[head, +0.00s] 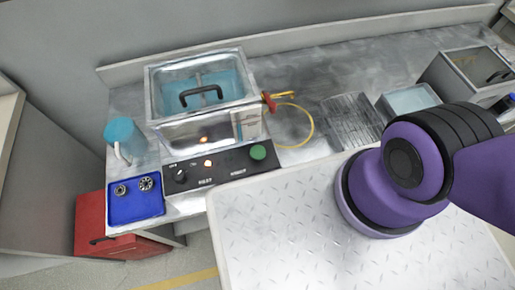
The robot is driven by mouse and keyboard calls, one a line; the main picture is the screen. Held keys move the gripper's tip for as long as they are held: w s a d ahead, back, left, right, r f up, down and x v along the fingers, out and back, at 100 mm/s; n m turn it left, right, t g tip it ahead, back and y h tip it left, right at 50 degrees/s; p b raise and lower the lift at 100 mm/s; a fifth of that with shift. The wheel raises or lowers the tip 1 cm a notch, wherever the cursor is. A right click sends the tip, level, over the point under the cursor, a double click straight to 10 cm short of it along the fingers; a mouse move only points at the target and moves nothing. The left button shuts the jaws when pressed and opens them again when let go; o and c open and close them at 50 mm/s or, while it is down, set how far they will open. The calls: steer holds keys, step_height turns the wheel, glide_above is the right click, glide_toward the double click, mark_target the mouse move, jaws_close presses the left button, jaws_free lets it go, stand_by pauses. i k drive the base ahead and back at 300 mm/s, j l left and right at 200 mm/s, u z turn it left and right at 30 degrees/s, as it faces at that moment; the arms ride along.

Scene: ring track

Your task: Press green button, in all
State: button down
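A green round button (258,152) sits at the right end of a black control panel (222,167) in the head view. The panel is on the front of a metal water bath. Nothing touches or covers the button. My purple arm shows at the right, over the light metal plate, clear of the panel. My gripper is not in view.
The bath (201,95) has a clear lid with a black handle. A yellow hose (308,126) loops at its right. A blue jug (124,139) and a blue tray (135,200) with small metal parts stand at the left. A red box (90,222) is below.

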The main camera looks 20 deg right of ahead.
mark_target(258, 152)
steer(key=k+j, duration=0.3)
steer(key=j, duration=0.2)
steer(key=k+j, duration=0.25)
steer(key=j, duration=0.2)
steer(key=k+j, duration=0.3)
steer(key=j, duration=0.2)
steer(key=k+j, duration=0.3)
steer(key=j, duration=0.15)
steer(key=i+z, duration=0.05)
